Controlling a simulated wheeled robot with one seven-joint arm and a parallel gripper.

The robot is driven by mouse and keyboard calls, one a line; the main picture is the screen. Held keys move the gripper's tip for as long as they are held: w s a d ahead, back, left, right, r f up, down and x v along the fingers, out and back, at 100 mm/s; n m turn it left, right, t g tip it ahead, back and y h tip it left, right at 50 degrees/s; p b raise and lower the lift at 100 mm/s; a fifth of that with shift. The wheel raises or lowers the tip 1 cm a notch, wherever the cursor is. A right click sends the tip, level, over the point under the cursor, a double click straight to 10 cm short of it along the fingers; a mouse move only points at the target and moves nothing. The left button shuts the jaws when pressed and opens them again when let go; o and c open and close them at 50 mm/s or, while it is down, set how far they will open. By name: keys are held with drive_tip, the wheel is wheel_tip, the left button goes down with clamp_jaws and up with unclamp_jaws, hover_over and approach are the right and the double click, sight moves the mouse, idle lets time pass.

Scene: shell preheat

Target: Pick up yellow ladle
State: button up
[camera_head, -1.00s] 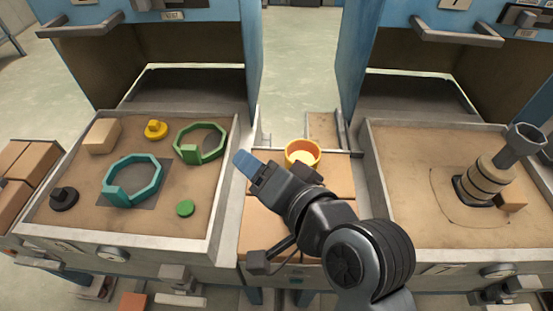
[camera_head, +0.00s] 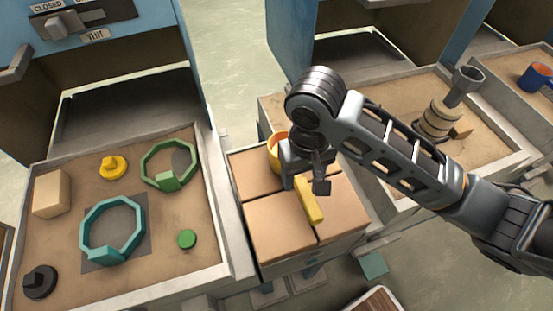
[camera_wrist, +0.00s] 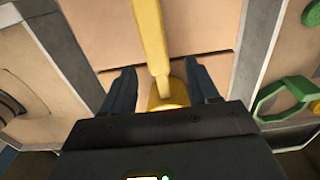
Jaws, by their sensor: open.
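The yellow ladle (camera_head: 308,200) lies on the tan tiled stand between the two sand trays. Its handle points toward the stand's front edge, and its orange-yellow cup is partly hidden behind my gripper. My gripper (camera_head: 305,184) points down over the handle, close to the cup, and is open. In the wrist view the ladle handle (camera_wrist: 150,35) runs down from the top edge between the two spread fingers of my gripper (camera_wrist: 160,68). The cup shows low between the fingers, partly covered by the gripper body.
The left sand tray (camera_head: 218,245) holds a teal ring (camera_head: 84,235), a green ring (camera_head: 146,165), a yellow knobbed piece (camera_head: 113,168), a green disc (camera_head: 187,239), a black piece and a tan block. The right tray holds a stacked tool (camera_head: 437,122). A blue cup (camera_head: 538,76) stands far right.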

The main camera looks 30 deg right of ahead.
sight(300, 188)
drive_tip(key=f, duration=0.7)
drive_tip(key=shift+w+d+f+p, duration=0.25)
drive_tip(key=shift+w+p, duration=0.05)
drive_tip(key=shift+w, duration=0.05)
clamp_jaws()
drive_tip(key=shift+r, duration=0.1)
